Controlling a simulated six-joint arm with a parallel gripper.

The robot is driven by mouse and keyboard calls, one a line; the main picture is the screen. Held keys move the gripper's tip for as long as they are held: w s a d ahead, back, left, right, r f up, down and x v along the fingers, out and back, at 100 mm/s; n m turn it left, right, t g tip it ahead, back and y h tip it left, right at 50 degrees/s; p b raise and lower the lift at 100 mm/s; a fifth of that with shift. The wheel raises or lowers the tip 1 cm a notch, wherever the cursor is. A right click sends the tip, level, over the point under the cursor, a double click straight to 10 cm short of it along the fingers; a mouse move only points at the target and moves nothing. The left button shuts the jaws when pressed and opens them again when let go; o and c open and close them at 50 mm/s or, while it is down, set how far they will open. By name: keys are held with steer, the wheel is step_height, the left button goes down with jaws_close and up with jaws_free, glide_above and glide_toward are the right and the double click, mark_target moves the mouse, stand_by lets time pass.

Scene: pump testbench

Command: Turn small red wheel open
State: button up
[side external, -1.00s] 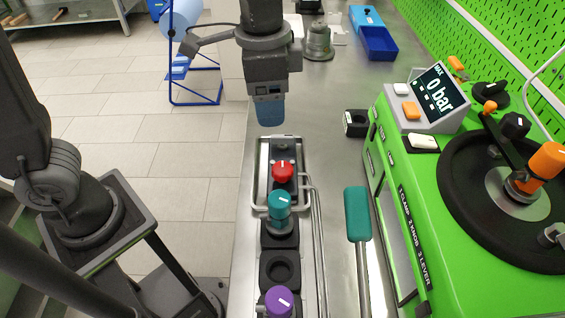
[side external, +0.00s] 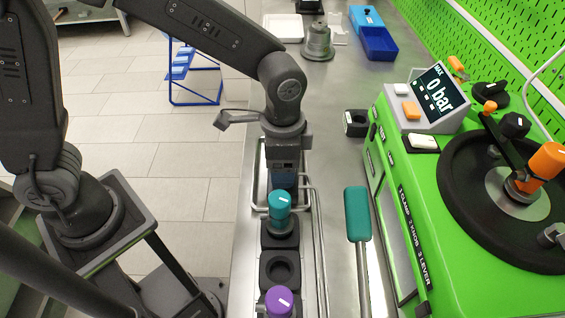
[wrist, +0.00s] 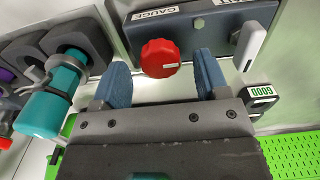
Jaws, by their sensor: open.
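The small red wheel (wrist: 160,58) shows in the wrist view, with a lobed rim and a white mark. My gripper (wrist: 158,75) is open, its two blue fingers on either side of the wheel, and I see gaps between fingers and wheel. The wheel is ahead of the fingertips, near their level; whether they touch it is not clear, but it looks free. In the side view my gripper (side external: 284,182) points down over the far end of the rack and hides the red wheel.
A teal knob (side external: 280,203) stands close in front of my gripper, and a purple knob (side external: 279,300) is nearer the camera. Bent metal pipes (side external: 316,230) run along the rack.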

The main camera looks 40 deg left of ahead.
steer(key=shift+f, duration=0.55)
steer(key=c, duration=0.9)
